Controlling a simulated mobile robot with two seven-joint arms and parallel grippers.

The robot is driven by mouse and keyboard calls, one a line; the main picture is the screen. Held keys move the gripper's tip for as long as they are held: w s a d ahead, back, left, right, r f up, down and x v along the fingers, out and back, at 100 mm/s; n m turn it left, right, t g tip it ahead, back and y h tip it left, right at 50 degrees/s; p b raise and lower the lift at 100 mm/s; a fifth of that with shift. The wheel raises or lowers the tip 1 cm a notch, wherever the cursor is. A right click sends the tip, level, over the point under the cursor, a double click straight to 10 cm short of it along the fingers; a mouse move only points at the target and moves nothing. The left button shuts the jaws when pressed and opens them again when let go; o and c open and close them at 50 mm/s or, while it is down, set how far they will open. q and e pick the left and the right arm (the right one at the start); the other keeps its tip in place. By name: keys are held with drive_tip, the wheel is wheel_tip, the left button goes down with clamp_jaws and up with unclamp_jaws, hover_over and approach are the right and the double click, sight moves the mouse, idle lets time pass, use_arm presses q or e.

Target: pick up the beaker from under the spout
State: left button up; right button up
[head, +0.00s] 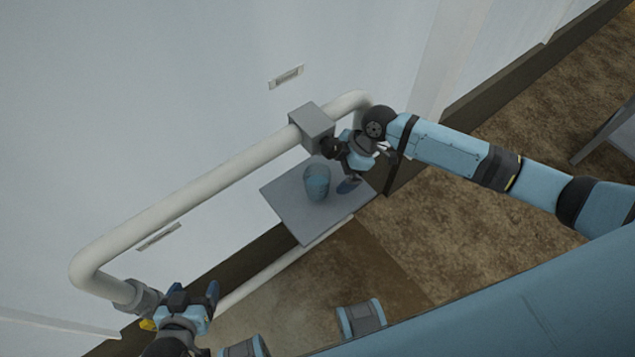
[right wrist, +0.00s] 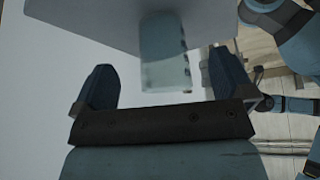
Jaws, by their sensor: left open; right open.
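The beaker (head: 317,183), translucent and bluish, stands upright on a small grey shelf (head: 291,213) below a grey box on the white pipe. My right gripper (head: 349,178) is open just to the right of the beaker. In the right wrist view the beaker (right wrist: 165,52) appears between the two dark blue fingers of my right gripper (right wrist: 162,62), with a gap on both sides. I cannot tell how far it reaches between them. I cannot make out a separate spout. My left gripper (head: 194,292) is open at the lower left, away from the beaker.
The white pipe (head: 190,195) runs along the pale wall, with the grey box (head: 312,126) above the shelf. A grey fitting (head: 146,298) and a yellow part (head: 147,324) are close to my left gripper. Brown floor lies open right of the shelf.

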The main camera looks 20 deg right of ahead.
sight(320, 179)
drive_tip(key=a, duration=0.3)
drive_tip(key=shift+a, duration=0.25)
drive_tip(key=shift+x, duration=1.15)
drive_tip(key=shift+f, duration=0.35)
drive_tip(key=shift+c, duration=0.4)
drive_tip(key=c, duration=1)
drive_tip(key=shift+r, duration=0.15)
